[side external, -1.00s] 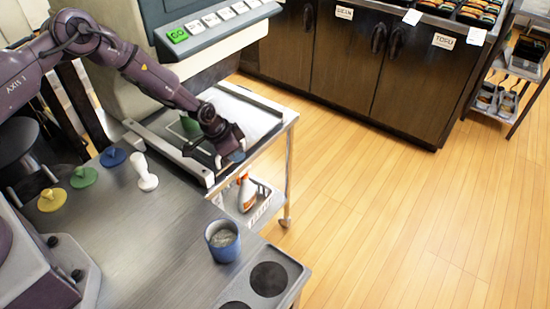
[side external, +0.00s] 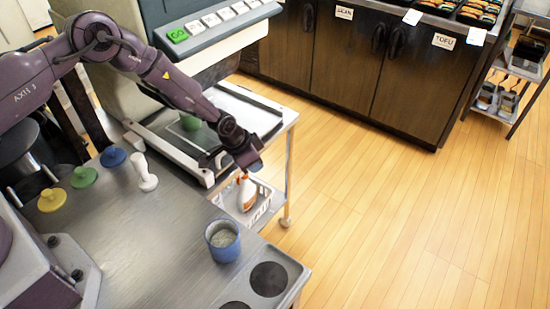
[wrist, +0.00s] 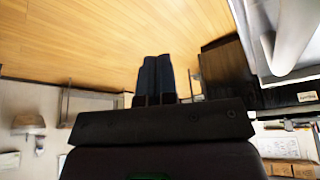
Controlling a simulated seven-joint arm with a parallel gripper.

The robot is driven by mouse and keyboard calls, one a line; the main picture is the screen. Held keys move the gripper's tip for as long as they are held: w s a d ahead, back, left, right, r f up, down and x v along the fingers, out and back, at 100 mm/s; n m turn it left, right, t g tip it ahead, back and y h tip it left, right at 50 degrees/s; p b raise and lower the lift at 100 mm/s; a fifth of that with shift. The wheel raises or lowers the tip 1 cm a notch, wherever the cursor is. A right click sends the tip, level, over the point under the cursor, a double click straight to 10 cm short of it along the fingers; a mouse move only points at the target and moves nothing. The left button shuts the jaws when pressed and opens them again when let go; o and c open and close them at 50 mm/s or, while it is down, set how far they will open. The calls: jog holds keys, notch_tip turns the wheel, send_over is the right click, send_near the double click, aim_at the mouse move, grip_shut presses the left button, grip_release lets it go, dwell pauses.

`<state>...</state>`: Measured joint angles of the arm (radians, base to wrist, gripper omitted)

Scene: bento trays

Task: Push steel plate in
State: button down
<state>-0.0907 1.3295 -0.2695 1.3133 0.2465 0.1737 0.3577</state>
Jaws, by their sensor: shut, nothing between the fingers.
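The flat steel plate (side external: 252,112) lies at the base of the big machine, between pale rails, on a metal-legged stand. Part of it is hidden by my arm. My gripper (side external: 253,166) is just beyond the plate's front edge, above the stand's lower shelf, with its fingers pointing down and to the right. I see a gap between it and the plate, but cannot judge its height exactly. In the wrist view my gripper (wrist: 157,64) shows its two dark blue fingers pressed together with nothing between them.
A green item (side external: 190,122) sits by the machine's opening. A spray bottle (side external: 246,192) stands in a white basket (side external: 262,208) below. A blue cup (side external: 222,240), white stamp-like tool (side external: 146,174) and coloured knobs stand on the grey counter (side external: 150,240). Wood floor is clear at right.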

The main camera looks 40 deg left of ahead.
notch_tip(320, 180, up, 7)
dwell(0.8)
jog(key=s+a+r+n+y, duration=0.1)
jog(key=s+a+r+n, duration=0.2)
jog(key=s+r, duration=1.3)
jog(key=s+a+r+n+t+y, duration=0.1)
jog(key=s+a+r+n, duration=0.2)
jog(key=s+r, duration=1.4)
jog(key=shift+a+r+t, duration=0.3)
jog(key=shift+a+r, duration=0.35)
jog(key=shift+a, duration=0.05)
